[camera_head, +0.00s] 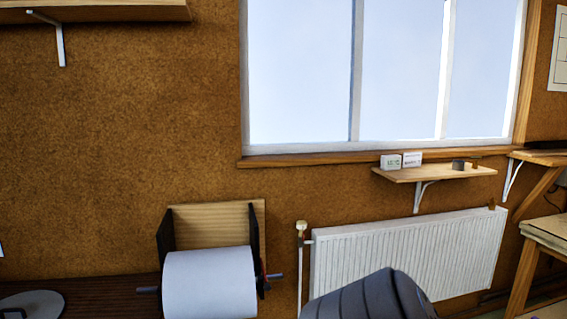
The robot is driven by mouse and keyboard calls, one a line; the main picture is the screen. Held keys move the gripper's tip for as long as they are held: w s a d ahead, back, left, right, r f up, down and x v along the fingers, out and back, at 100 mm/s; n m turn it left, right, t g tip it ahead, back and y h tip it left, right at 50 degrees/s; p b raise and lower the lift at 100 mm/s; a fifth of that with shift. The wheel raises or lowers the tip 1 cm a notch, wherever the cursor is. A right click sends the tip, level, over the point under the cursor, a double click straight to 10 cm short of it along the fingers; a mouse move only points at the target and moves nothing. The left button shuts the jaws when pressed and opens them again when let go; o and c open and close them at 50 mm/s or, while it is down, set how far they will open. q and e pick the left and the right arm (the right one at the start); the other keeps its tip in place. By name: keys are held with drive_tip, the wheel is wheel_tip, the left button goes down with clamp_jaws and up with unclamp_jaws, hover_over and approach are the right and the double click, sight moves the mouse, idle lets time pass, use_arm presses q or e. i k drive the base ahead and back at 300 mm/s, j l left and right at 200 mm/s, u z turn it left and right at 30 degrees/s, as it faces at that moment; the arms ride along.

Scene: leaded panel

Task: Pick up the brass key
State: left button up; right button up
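I cannot make out the brass key in the head view. Neither of my grippers shows in this view.
A paper roll (210,285) hangs in a holder at the lower middle. A white radiator (410,252) stands below a small wall shelf (432,173) with small boxes (391,161). A dark grey ribbed shape (370,297), unclear what, covers the radiator's lower front.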

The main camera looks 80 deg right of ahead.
sight(476, 162)
drive_tip(key=z, duration=3.7)
drive_tip(key=i+l+z, duration=0.25)
drive_tip(key=i, duration=0.15)
drive_tip(key=i+z, duration=0.2)
drive_tip(key=i, duration=0.2)
drive_tip(key=i+l+z, duration=0.15)
drive_tip(key=i, duration=1.45)
drive_tip(key=i+u, duration=0.35)
drive_tip(key=i+l+u, duration=0.2)
drive_tip(key=i+u, duration=0.2)
drive_tip(key=i+l+u, duration=0.2)
drive_tip(key=u, duration=0.15)
drive_tip(key=i+l+u, duration=0.2)
drive_tip(key=u, duration=0.2)
drive_tip(key=i+l+u, duration=0.15)
drive_tip(key=u, duration=0.25)
drive_tip(key=i+l+u, duration=0.1)
drive_tip(key=l+u, duration=1.1)
drive_tip(key=l, duration=0.15)
